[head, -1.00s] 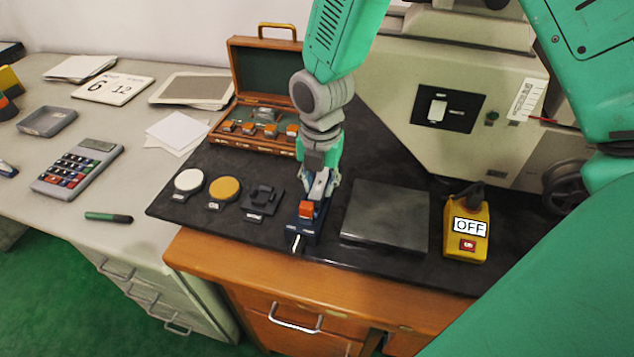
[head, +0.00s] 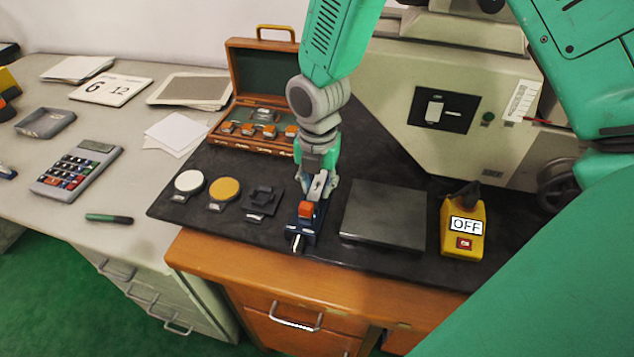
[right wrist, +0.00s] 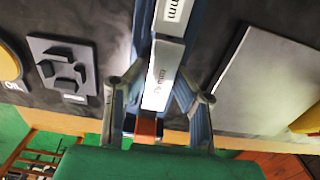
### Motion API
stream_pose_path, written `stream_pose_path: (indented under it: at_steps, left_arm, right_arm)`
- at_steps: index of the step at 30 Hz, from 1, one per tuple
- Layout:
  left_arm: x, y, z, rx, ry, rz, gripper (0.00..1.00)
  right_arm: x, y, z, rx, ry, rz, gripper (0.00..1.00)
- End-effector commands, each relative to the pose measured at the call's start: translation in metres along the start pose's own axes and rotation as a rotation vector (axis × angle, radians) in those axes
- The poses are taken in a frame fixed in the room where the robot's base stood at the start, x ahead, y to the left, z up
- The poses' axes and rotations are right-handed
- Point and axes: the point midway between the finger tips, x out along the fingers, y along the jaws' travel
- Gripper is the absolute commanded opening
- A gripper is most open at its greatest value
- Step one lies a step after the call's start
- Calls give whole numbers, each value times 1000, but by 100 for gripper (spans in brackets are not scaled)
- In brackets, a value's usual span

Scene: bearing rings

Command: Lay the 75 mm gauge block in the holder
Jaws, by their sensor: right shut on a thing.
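My right gripper (head: 316,187) reaches down to the dark blue holder (head: 302,236) near the desk's front edge. Its fingers also show in the right wrist view (right wrist: 158,95), shut on a pale metal gauge block (right wrist: 171,22) whose label ends in "mm"; the number is not readable. Blue holder sides (right wrist: 196,25) run beside the block. An orange part (head: 306,209) stands at the holder, just in front of the fingers. Whether the block rests fully on the holder is hidden by the fingers. My left gripper is not in view.
A dark flat plate (head: 384,216) lies right of the holder, then a yellow switch box (head: 463,228) reading OFF. A black fixture (head: 263,200) and two round pads lie left. An open wooden case (head: 250,140) with several orange-marked blocks stands behind.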

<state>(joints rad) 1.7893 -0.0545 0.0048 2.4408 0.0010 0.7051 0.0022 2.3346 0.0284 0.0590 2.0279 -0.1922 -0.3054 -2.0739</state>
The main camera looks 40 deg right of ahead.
Motion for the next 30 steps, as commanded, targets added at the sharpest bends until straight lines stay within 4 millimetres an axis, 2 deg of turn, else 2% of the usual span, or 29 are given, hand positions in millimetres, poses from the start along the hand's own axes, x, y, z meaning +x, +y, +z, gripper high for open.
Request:
stream_pose_path:
  at_steps: [20, 21, 23, 30]
  left_arm:
    - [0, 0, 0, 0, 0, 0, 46]
    - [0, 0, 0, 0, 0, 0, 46]
    - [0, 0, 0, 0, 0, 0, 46]
    - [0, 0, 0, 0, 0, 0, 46]
  right_arm:
    - [2, 0, 0, 0, 0, 1, 0]
    - [2, 0, 0, 0, -1, 2, 28]
    - [2, 0, 0, 0, -1, 1, 46]
    - [2, 0, 0, 0, 0, 0, 46]
